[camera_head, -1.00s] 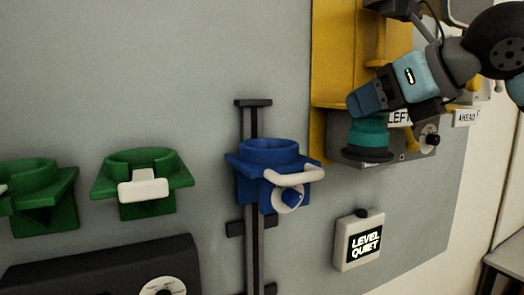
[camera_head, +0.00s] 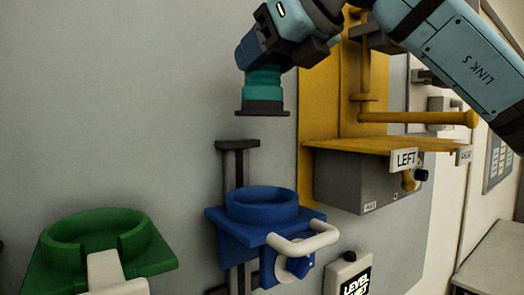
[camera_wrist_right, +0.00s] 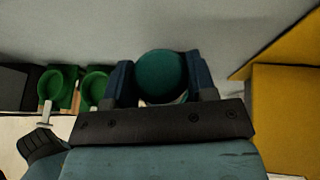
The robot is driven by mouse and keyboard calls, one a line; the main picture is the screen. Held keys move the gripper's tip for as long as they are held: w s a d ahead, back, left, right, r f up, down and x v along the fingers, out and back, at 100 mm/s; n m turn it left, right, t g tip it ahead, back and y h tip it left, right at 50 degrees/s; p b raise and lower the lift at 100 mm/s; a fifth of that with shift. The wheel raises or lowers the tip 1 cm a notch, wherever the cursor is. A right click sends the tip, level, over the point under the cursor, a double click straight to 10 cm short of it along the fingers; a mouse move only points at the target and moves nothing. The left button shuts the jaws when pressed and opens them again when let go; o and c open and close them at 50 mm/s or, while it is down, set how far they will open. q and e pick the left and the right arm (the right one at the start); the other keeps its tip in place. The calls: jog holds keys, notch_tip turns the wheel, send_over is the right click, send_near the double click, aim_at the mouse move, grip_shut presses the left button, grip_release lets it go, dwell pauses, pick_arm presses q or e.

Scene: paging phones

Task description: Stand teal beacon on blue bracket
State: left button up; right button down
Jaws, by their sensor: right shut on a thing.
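The teal beacon (camera_head: 262,88) is upright in the head view, with a dark disc at its bottom. My right gripper (camera_head: 260,62) is shut on it from above and holds it in the air. Its round teal top (camera_wrist_right: 160,76) shows between the fingers (camera_wrist_right: 160,84) in the right wrist view. The blue bracket (camera_head: 266,217) is on the wall rail below the beacon. Its round ring has an open top and a white handle in front. The beacon is apart from the ring and well above it. My left gripper is not in view.
A green bracket (camera_head: 100,245) is at the lower left. A yellow frame and shelf (camera_head: 395,146) stand right of the beacon, above a grey box (camera_head: 350,182) labelled LEFT. A small display box (camera_head: 348,275) is below the blue bracket's right side. The wall left of the beacon is bare.

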notch_tip(320, 180, down, 9)
jog(key=p, duration=0.1)
jog(key=shift+f+p, duration=0.15)
jog(key=shift+p, duration=0.25)
notch_tip(320, 180, down, 4)
jog(key=shift+p, duration=0.65)
jog(key=shift+w+f, duration=0.1)
jog(key=shift+a+f+b, duration=0.15)
jog(key=shift+f+b, duration=0.1)
jog(key=shift+b, duration=0.25)
jog(key=c, duration=0.6)
grip_release()
jog(key=shift+r, duration=0.1)
jog(key=shift+o, duration=0.8)
